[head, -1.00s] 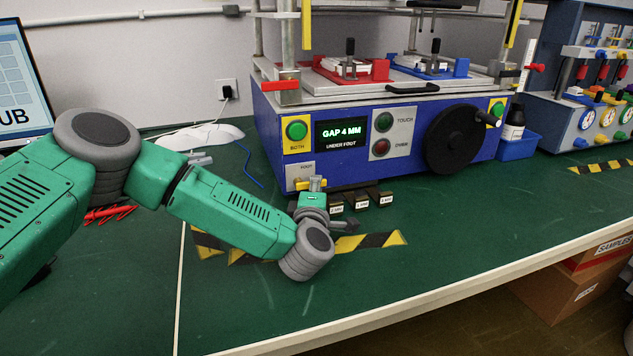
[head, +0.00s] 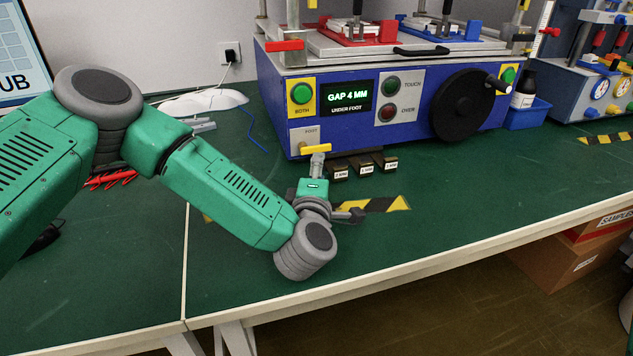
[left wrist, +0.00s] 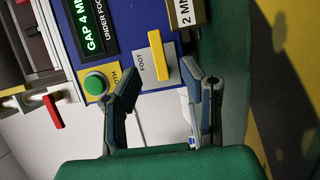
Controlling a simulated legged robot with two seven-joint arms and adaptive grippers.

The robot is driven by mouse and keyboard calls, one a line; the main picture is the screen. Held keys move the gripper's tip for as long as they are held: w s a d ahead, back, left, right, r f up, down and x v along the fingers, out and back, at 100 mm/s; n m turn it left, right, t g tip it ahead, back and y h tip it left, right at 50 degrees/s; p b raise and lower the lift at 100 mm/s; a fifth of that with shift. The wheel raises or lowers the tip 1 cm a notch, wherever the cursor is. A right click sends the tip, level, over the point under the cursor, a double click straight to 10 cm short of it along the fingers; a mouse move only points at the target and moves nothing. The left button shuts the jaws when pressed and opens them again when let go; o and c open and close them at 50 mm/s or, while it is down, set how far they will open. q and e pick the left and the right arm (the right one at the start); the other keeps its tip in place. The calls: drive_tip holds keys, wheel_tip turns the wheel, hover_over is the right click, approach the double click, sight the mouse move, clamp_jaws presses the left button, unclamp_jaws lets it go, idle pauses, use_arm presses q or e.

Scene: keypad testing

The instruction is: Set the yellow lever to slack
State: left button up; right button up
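The yellow lever (head: 316,148) sits on a plate marked FOOT, low on the left of the blue machine's front (head: 340,125). In the left wrist view, the lever (left wrist: 160,55) is a yellow bar beyond the fingertips, between the lines of the two fingers. My left gripper (head: 317,160) is just in front of and below the lever in the head view. In the left wrist view its fingers (left wrist: 164,85) are spread with nothing between them. I cannot tell whether a fingertip touches the lever. The display (head: 347,97) reads GAP 4 MM, UNDER FOOT. My right gripper is not in view.
Several dark blocks, some marked 2 MM (head: 366,168), stand right of my left gripper. A green BOTH button (head: 301,93) is above the lever. A black handwheel (head: 462,109) is at the right.

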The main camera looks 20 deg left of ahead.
use_arm(q)
drive_tip(key=shift+v, duration=2.35)
